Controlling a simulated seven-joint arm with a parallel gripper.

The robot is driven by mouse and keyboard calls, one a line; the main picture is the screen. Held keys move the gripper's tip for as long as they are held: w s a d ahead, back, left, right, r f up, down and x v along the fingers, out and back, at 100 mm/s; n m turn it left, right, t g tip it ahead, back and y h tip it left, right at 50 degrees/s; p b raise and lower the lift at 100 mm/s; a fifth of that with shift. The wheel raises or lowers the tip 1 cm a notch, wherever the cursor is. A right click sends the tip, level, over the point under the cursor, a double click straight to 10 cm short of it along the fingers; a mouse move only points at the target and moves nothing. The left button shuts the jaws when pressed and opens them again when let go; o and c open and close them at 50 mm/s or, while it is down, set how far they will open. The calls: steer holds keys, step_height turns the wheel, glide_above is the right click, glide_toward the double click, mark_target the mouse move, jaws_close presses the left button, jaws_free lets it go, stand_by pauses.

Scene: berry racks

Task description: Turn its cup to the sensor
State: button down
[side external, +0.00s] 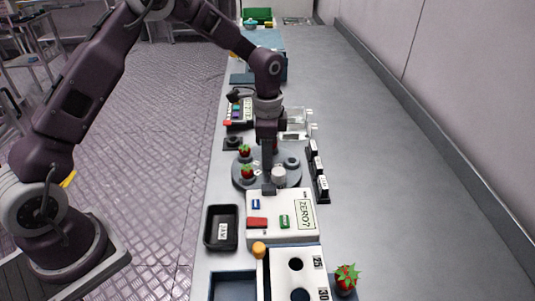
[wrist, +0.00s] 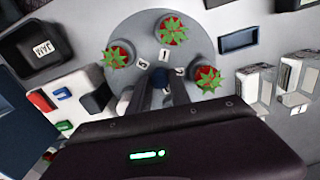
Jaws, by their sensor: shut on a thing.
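A grey round turntable (side external: 240,183) stands on the bench, and it fills the middle of the wrist view (wrist: 137,30). Red berries with green leaves sit in cups on it: one at the left (wrist: 117,55), one at the top (wrist: 173,31) and one at the right (wrist: 208,78). Small number tags (wrist: 165,56) lie near its middle. My gripper (wrist: 160,78) points down at the turntable's middle, its fingers shut on what seems to be the central knob, mostly hidden by them. A white round cup (side external: 278,174) shows beside the fingers in the side view. I cannot tell which thing is the sensor.
A white box marked ZERO? (side external: 290,232) with red, blue and green buttons stands in front. A black tray (side external: 221,227) is left of it. A white rack with round holes (side external: 295,280) is nearest. Clear-sided devices (side external: 297,122) stand behind.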

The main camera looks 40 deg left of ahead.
steer(key=shift+m, duration=2.2)
steer(key=c, duration=1.2)
jaws_free()
step_height(320, 180, up, 7)
steer(key=shift+r, duration=0.1)
steer(key=shift+r, duration=5.5)
